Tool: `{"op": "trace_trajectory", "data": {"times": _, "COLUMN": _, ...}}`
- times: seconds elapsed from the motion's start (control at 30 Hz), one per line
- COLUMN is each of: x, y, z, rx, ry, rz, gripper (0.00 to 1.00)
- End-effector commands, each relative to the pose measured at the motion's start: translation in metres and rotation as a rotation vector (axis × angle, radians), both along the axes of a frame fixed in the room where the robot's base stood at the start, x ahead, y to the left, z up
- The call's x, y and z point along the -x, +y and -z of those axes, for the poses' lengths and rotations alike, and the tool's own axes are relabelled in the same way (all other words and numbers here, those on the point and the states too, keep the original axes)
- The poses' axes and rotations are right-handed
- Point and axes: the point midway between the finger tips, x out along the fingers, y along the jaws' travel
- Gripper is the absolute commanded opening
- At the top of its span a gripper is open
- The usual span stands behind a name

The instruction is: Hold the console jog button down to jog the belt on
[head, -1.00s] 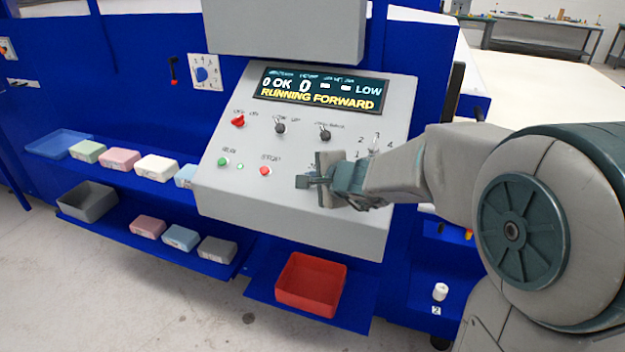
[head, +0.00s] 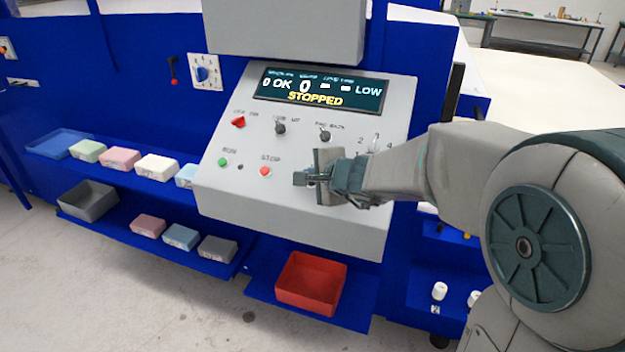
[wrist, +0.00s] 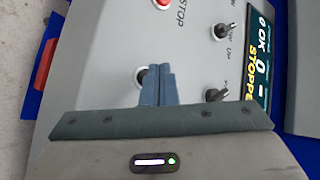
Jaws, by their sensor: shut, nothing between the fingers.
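The grey console (head: 290,220) has a sloped face with a display (head: 318,90) that reads "STOPPED" and "LOW". My gripper (head: 298,179) is shut and empty, its fingertips over the console face just right of the red stop button (head: 265,171). In the wrist view the closed fingers (wrist: 159,72) point at the face, and a dark round part (wrist: 140,77) shows partly behind them. It may be the jog button, but its label is hidden. I cannot tell whether the fingertips touch it.
A green button (head: 222,162), a red switch (head: 238,122) and two dark knobs (head: 280,128) (head: 325,135) sit nearby on the console. Below are a red bin (head: 308,284) and shelves with a grey bin (head: 88,201) and several coloured blocks.

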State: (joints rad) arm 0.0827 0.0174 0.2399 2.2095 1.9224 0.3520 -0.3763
Motion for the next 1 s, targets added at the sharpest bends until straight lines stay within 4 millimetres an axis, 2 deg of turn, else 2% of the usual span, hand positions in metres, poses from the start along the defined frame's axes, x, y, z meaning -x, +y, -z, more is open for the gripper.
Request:
{"op": "trace_trajectory", "data": {"times": 0.43, "x": 0.021, "y": 0.008, "z": -0.039, "rx": 0.001, "ry": -0.002, "rz": -0.001, "gripper": 0.0}}
{"op": "trace_trajectory", "data": {"times": 0.87, "x": 0.024, "y": 0.009, "z": -0.042, "rx": 0.002, "ry": -0.001, "rz": -0.001, "gripper": 0.0}}
{"op": "trace_trajectory", "data": {"times": 1.0, "x": 0.031, "y": 0.009, "z": -0.044, "rx": 0.035, "ry": -0.017, "rz": -0.04, "gripper": 0.0}}
